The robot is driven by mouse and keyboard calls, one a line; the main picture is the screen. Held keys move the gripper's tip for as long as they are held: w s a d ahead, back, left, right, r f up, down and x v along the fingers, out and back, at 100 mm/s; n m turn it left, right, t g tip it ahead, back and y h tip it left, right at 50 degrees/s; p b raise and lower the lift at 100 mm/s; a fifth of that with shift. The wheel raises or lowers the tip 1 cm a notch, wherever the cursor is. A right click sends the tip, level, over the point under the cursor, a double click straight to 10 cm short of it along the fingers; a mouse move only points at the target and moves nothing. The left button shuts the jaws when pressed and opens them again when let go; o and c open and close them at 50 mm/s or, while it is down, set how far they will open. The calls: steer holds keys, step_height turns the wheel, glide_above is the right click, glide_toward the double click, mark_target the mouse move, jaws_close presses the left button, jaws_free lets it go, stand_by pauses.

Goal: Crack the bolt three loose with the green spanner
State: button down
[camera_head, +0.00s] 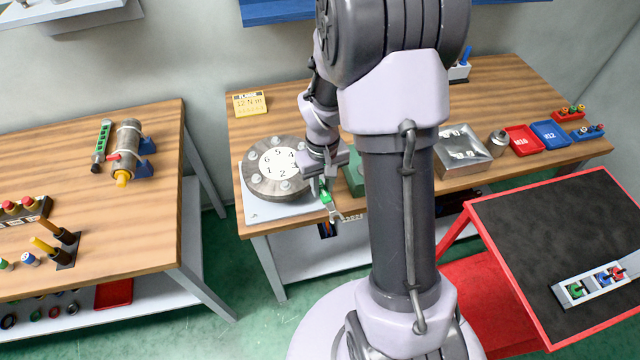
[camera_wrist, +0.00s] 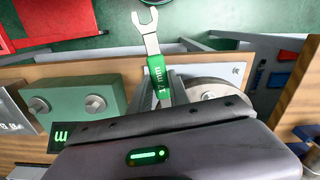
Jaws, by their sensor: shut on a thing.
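The green spanner (camera_head: 326,196) hangs from my gripper (camera_head: 322,176), its steel open end pointing down toward the table's front edge. In the wrist view the spanner (camera_wrist: 157,72) sticks out from between the fingers (camera_wrist: 172,88), open jaw away from me, with "17 mm" on its handle. The round steel flange (camera_head: 262,186) lies on a pale plate at the table's front left corner. Its white face shows the numbers 1, 2, 4, 5 and 6, with several bolts around the rim. The number 3 and its bolt are hidden behind my gripper. The spanner's open end is apart from the visible bolts.
A green block (camera_wrist: 80,103) with two bolt heads stands beside the flange. A yellow "12 Nm" card (camera_head: 250,103) stands behind it. A metal box (camera_head: 462,152), red tray (camera_head: 523,140) and blue tray (camera_head: 550,134) are to the right. A black-topped red cart (camera_head: 540,240) stands front right.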

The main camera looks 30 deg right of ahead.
steer(key=shift+d+n, duration=0.45)
steer(key=shift+n, duration=0.15)
steer(key=shift+d+n+p, duration=0.45)
steer(key=shift+n+p, duration=0.05)
steer(key=shift+n, duration=0.1)
steer(key=shift+d+n, duration=0.45)
steer(key=shift+n, duration=0.15)
